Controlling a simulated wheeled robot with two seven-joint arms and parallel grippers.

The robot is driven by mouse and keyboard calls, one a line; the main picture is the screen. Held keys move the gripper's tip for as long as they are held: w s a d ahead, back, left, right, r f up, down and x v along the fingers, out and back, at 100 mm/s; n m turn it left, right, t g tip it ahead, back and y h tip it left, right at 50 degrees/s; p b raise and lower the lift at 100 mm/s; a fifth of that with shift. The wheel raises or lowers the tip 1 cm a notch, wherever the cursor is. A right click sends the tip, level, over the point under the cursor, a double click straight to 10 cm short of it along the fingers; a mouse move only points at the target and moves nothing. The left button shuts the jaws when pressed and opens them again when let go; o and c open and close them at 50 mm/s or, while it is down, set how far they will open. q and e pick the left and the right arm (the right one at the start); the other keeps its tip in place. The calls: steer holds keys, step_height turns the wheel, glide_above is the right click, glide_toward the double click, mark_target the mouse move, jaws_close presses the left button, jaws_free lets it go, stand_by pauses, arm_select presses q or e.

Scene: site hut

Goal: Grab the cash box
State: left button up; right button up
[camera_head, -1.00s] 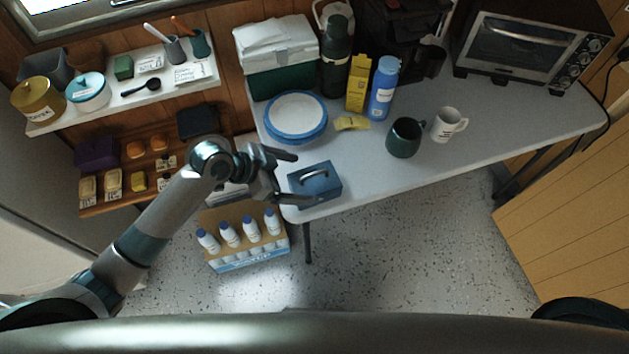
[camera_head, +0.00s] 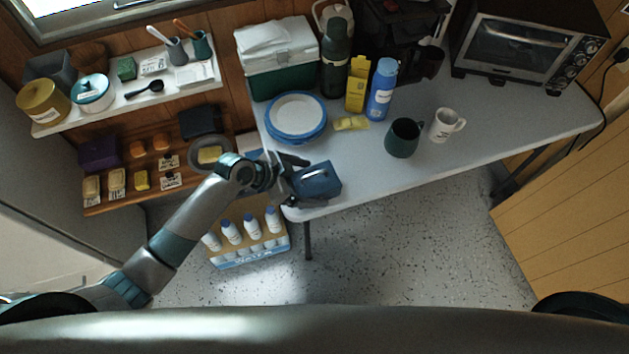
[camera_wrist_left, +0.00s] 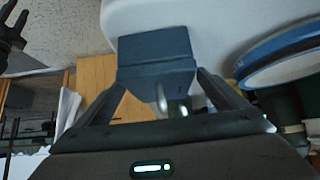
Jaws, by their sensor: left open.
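The cash box (camera_head: 318,182) is a small dark blue box with a metal handle on top. It sits on the table's near left corner. My left gripper (camera_head: 296,181) is open at the box's left side, with one finger toward its far side and the other toward its near side. In the left wrist view the cash box (camera_wrist_left: 157,62) lies ahead, between and just beyond the fingertips (camera_wrist_left: 155,80), its metal handle showing below. I cannot tell whether the fingers touch it.
On the table (camera_head: 400,180) stand blue-rimmed plates (camera_head: 297,118), a yellow sponge (camera_head: 351,123), a dark mug (camera_head: 403,138), a white mug (camera_head: 446,124) and a blue bottle (camera_head: 382,88). A crate of bottles (camera_head: 248,240) is on the floor below.

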arm_select(q)
steer(key=shift+x, duration=1.1)
steer(key=shift+c, duration=0.3)
steer(key=c, duration=1.5)
